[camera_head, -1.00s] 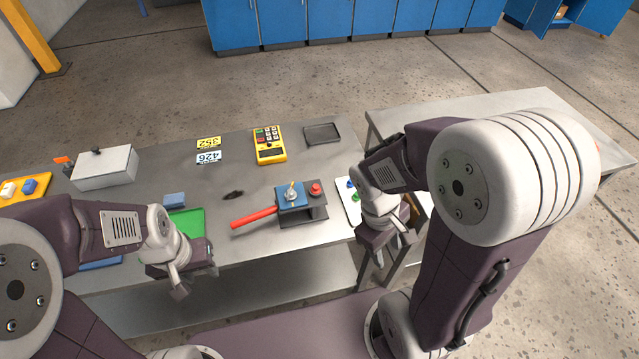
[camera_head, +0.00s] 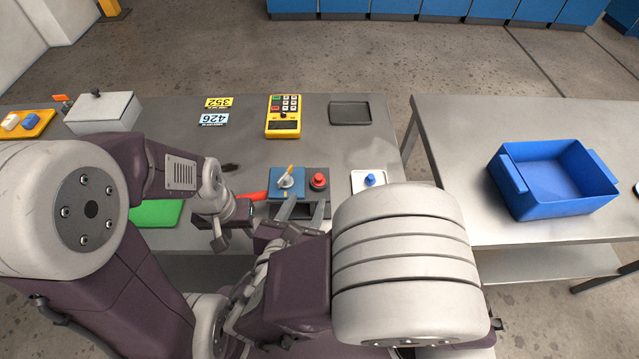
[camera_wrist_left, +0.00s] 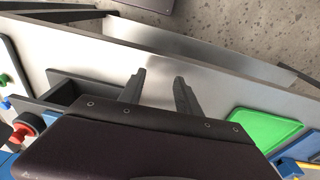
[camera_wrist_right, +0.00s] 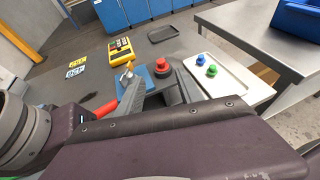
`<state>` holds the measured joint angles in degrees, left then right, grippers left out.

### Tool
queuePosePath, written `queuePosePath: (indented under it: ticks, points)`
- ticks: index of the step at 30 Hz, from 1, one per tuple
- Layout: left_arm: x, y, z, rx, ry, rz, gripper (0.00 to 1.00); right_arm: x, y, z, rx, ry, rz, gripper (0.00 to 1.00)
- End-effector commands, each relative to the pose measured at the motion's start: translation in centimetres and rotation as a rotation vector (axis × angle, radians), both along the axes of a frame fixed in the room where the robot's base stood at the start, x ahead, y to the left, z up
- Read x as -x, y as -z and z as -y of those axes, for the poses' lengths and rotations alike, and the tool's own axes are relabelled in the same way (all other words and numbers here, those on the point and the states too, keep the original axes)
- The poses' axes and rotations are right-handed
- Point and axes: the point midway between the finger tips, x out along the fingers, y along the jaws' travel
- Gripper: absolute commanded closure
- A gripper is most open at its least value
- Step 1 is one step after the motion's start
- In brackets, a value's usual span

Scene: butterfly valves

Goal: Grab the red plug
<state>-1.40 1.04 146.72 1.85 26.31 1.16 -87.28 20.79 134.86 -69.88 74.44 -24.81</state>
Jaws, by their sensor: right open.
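The red plug (camera_head: 318,181) stands upright on the dark box with a blue panel at the table's front. It also shows in the right wrist view (camera_wrist_right: 160,64) and at the edge of the left wrist view (camera_wrist_left: 22,131). My right gripper (camera_head: 303,206) is open and empty, at the near side of the box. In the right wrist view, the plug appears beyond and between its fingertips (camera_wrist_right: 158,80). My left gripper (camera_head: 220,238) is open and empty at the table's front edge, left of the box; its fingers (camera_wrist_left: 158,82) show apart.
A red bar (camera_head: 252,196) extends left from the box. Right of it is a white tray (camera_wrist_right: 228,78) with a blue plug (camera_wrist_right: 200,59) and a green plug (camera_wrist_right: 212,71). A yellow meter (camera_head: 283,117) lies behind. A blue bin (camera_head: 550,180) stands on the right table.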

Motion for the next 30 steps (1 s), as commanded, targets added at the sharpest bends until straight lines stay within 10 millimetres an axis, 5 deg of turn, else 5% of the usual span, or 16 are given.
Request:
queuePosePath:
  ticks: [14, 21, 29, 30]
  points:
    - [0.0, 0.3, 0.0, 0.000, 0.000, 0.000, 0.60, -4.3, 1.6, 1.2, 0.000, 0.009, -0.002, 0.56]
    - [0.0, 0.6, 0.0, 0.000, 0.000, 0.000, 0.60, -8.0, 3.0, 2.1, 0.000, 0.010, -0.002, 0.56]
    - [0.0, 0.6, 0.0, 0.000, 0.000, 0.000, 0.60, -8.4, 3.1, 2.1, -0.002, 0.005, -0.002, 0.56]
    - [0.0, 0.6, 0.0, 0.000, 0.000, 0.000, 0.60, -8.4, 3.1, 2.1, -0.002, 0.005, -0.002, 0.67]
